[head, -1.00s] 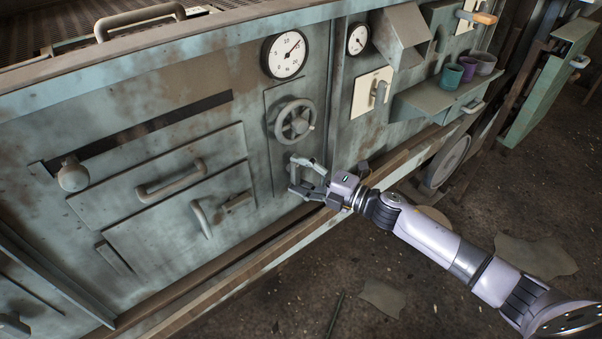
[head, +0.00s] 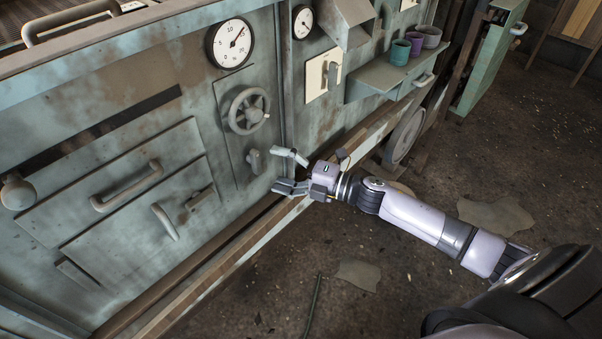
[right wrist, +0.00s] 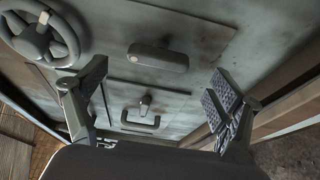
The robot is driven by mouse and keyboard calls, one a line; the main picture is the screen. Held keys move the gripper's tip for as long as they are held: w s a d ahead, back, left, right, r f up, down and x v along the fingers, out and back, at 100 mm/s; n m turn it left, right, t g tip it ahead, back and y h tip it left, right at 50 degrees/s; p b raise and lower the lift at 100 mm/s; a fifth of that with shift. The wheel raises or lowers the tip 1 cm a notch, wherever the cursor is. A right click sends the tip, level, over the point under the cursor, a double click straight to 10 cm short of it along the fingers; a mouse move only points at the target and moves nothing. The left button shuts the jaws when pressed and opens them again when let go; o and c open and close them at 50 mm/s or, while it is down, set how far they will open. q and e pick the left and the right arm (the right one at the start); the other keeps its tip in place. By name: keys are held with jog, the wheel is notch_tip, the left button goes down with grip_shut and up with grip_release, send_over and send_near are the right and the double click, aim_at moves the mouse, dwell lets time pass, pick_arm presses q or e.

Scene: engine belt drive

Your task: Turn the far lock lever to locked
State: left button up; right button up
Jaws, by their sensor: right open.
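A small grey lever (head: 253,160) sits on the narrow panel just below the handwheel (head: 247,110). In the right wrist view this lever (right wrist: 158,57) is a rounded bar lying across the picture, beyond the fingertips. My right gripper (head: 282,171) is open and empty, just right of the lever in the head view and apart from it. Its two fingers spread wide in the right wrist view (right wrist: 155,88), with nothing between them. I cannot tell either one's lock setting. My left gripper is not in view.
A wooden rail (head: 222,262) runs along the machine's foot, below my right gripper. A gauge (head: 230,43) is above the handwheel. To the right are a switch plate (head: 315,85) and a shelf (head: 366,82) with cups. The floor on the right is mostly open.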

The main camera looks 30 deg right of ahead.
jog(key=v, duration=0.7)
jog(key=shift+s+d, duration=0.1)
